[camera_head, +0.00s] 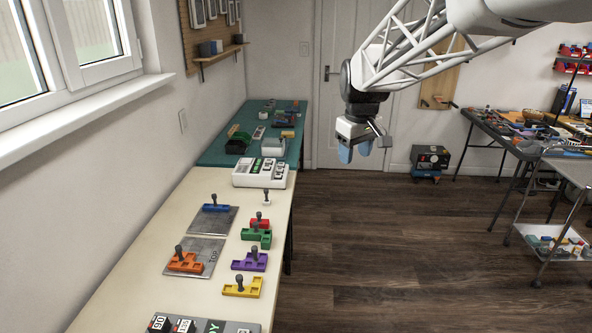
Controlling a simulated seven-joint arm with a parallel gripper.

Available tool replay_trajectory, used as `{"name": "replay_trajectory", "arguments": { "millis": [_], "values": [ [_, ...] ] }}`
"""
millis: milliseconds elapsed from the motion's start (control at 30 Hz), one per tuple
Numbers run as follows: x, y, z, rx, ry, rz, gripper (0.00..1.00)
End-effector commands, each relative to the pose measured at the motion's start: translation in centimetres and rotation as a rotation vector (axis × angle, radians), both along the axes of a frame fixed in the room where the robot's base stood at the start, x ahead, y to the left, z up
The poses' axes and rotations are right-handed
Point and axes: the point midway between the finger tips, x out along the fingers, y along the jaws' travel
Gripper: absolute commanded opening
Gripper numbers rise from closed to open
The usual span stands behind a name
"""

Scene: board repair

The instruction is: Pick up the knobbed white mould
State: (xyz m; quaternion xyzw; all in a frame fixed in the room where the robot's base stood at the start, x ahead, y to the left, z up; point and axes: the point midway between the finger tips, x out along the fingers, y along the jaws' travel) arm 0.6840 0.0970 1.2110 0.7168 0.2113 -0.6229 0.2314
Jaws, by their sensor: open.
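The knobbed white mould (266,203) is a small white block with a dark upright knob. It stands on the cream table, near the right edge and in front of the white machine. My gripper (357,151) hangs open and empty in the air, over the floor to the right of the table. It is well apart from the white mould and higher than it.
Other knobbed moulds stand near: blue (216,208), red (260,223), green (256,238), purple (249,263), yellow (242,288) and orange (186,263). A white machine (260,174) stands behind. The cream table (150,238) is clear at left.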

Motion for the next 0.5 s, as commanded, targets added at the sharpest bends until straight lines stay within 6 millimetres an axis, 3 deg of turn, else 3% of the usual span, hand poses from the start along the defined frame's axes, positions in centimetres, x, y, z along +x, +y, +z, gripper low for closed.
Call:
{"name": "replay_trajectory", "arguments": {
  "millis": [500],
  "values": [
    [11.5, 5.7, -3.1, -0.022, 0.028, 0.204, 0.53]
  ]
}}
